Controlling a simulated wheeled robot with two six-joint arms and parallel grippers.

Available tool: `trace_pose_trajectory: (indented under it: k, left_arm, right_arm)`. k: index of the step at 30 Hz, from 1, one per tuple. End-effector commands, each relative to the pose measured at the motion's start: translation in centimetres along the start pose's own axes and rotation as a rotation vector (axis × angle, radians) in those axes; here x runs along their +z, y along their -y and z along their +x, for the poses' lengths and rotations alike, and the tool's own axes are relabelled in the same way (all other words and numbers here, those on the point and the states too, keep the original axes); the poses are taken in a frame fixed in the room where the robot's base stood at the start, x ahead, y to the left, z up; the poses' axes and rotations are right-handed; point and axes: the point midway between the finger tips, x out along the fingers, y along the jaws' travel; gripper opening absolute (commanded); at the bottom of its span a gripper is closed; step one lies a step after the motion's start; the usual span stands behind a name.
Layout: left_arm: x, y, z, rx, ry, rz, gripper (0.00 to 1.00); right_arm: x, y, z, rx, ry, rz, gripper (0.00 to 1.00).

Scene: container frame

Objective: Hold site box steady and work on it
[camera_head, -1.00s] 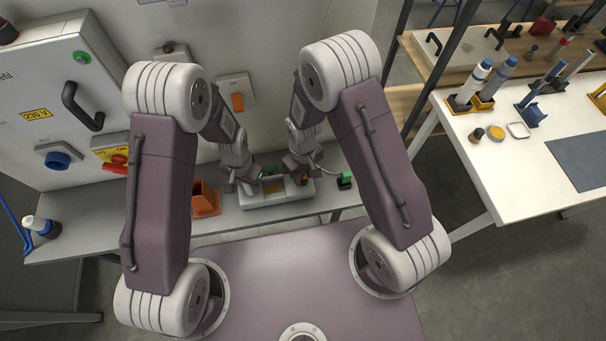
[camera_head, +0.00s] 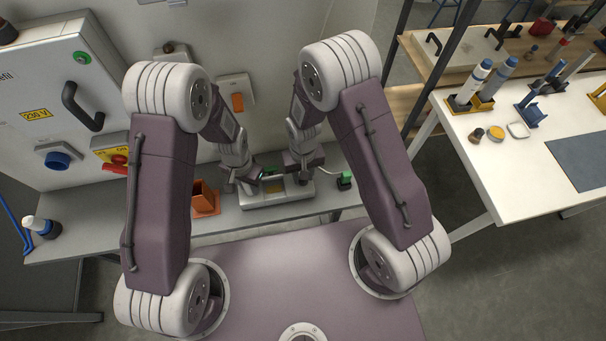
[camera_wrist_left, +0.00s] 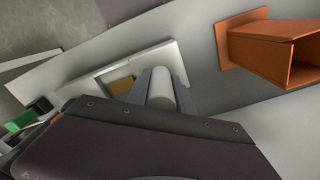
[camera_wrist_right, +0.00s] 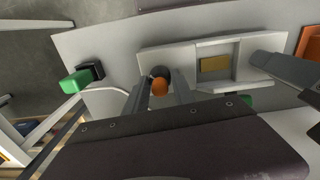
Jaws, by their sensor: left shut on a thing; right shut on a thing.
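The site box (camera_head: 262,201), a pale low box with a brass-coloured plate in it, lies on the grey shelf. It also shows in the left wrist view (camera_wrist_left: 145,60) and the right wrist view (camera_wrist_right: 188,55). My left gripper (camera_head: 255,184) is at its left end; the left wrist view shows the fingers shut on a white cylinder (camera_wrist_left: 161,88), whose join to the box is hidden. My right gripper (camera_head: 303,176) is at the box's right end, its fingers shut on an orange round-ended part (camera_wrist_right: 160,82). What lies under that part is hidden.
An orange open holder (camera_head: 206,198) stands left of the box. A green and black piece (camera_head: 345,180) lies to its right. The panel with switches and a handle (camera_head: 80,105) rises behind. A white table (camera_head: 490,165) stands at right.

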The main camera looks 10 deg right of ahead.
Motion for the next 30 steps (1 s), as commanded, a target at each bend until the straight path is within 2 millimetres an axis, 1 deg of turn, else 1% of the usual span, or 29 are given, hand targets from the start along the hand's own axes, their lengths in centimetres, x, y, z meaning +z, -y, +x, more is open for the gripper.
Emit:
trace_pose_trajectory:
  k: [6, 7, 8, 9, 17, 20, 23, 27, 30]
  left_arm:
    - [0.0, -0.1, 0.0, 0.0, -0.001, 0.001, 0.0]
    - [0.0, -0.1, 0.0, 0.0, -0.001, 0.001, 0.0]
    - [0.0, -0.1, 0.0, 0.0, -0.001, 0.001, 0.0]
    - [0.0, -0.1, 0.0, 0.0, -0.001, 0.001, 0.0]
    - [0.0, 0.0, 0.0, 0.0, -0.001, 0.0, 0.0]
    - [0.0, 0.0, -0.1, 0.0, -0.001, -0.001, 0.0]
    - [0.0, 0.0, -0.1, 0.0, -0.001, -0.001, 0.0]
    - [0.0, 0.0, 0.0, 0.0, -0.001, -0.001, 0.0]
    - [0.0, 0.0, 0.0, 0.0, -0.001, -0.001, 0.0]
  right_arm:
    - [-0.2, 0.1, -0.1, -0.002, -0.007, 0.001, 0.0]
    - [-0.2, 0.1, -0.1, -0.002, -0.007, 0.001, 0.39]
    - [-0.2, 0.1, -0.1, -0.002, -0.006, 0.001, 0.47]
    - [-0.2, 0.1, -0.1, -0.002, -0.006, 0.001, 0.53]
    - [-0.1, 0.0, -0.1, -0.001, -0.002, 0.0, 0.53]
    - [-0.2, 0.1, -0.8, -0.001, -0.005, 0.0, 0.53]
    - [-0.2, 0.1, -2.8, -0.002, -0.008, 0.0, 0.53]
    - [-0.2, 0.1, -6.6, -0.003, -0.01, 0.0, 0.53]
    - [-0.2, 0.1, -8.9, -0.003, -0.009, 0.0, 0.53]
